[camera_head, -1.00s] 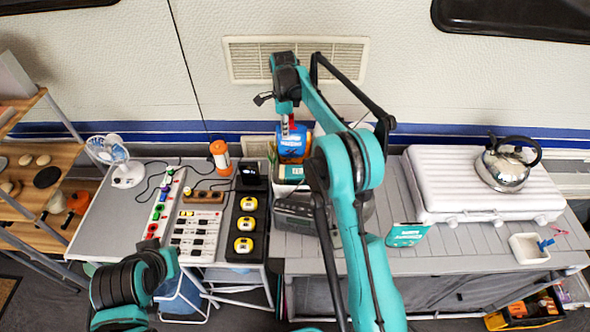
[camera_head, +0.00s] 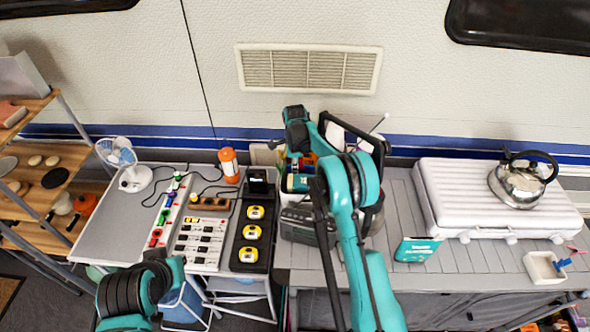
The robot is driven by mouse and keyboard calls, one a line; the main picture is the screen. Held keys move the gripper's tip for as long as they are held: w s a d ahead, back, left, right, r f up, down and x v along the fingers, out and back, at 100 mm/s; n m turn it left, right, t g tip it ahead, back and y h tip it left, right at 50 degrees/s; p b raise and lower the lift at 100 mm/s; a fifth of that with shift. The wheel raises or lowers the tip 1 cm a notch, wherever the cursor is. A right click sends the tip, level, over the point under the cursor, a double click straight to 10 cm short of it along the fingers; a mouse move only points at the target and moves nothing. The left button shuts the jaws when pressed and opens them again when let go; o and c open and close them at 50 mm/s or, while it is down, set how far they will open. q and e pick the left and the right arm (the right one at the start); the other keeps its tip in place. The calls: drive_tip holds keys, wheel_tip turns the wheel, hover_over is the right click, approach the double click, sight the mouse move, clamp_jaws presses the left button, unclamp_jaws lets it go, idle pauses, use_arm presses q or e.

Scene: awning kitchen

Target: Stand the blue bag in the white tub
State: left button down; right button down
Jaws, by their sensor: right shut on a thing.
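My right arm reaches to the back of the counter, and its gripper (camera_head: 296,153) points down, small and partly hidden. It is shut on the blue bag (camera_head: 310,159), of which only a little blue and orange shows behind my arm. The bag is down at a container behind the radio, with other packets around it. This looks like the white tub, but its walls are mostly hidden, so I cannot tell whether the bag stands inside or touches the bottom. My left arm shows at the lower left; its fingertips are out of view.
A dark radio (camera_head: 298,226) stands in front of the packets. A teal box (camera_head: 416,250), a white stove case (camera_head: 490,195) with a kettle (camera_head: 520,181) and a small white dish (camera_head: 545,267) are to the right. The left table holds tape measures (camera_head: 250,231) and a fan (camera_head: 121,160).

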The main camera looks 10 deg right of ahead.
drive_tip(key=c, duration=1.6)
unclamp_jaws()
drive_tip(key=shift+c, duration=0.2)
